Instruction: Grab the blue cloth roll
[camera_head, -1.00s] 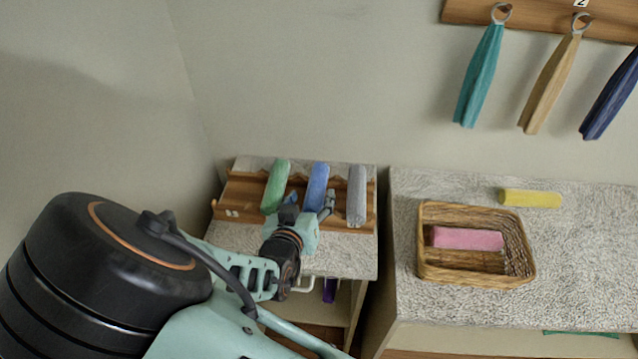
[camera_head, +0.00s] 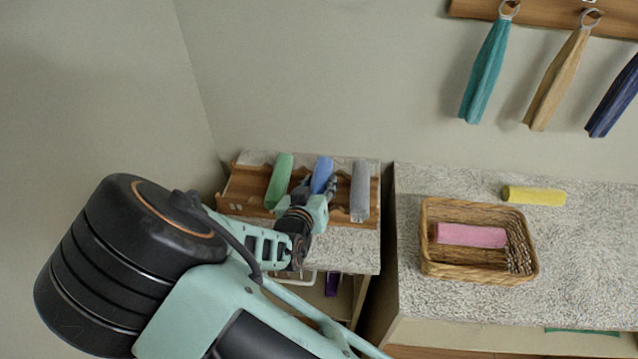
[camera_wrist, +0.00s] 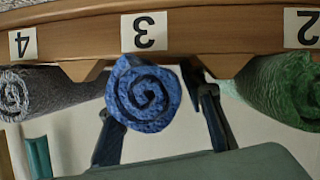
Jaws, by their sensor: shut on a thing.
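The blue cloth roll (camera_head: 321,174) lies on the wooden rack between a green roll and a grey roll. In the wrist view its spiral end (camera_wrist: 143,93) faces the camera, under the label 3. My gripper (camera_head: 318,190) is at the near end of the blue roll, with one finger on each side. The far part of the fingers is hidden behind the roll's end.
The green roll (camera_head: 280,181) and grey roll (camera_head: 360,190) lie close on either side. The wooden rack (camera_head: 240,190) has a raised front edge. To the right, a wicker basket (camera_head: 428,235) holds a pink roll (camera_head: 470,235); a yellow roll (camera_head: 534,195) lies behind it.

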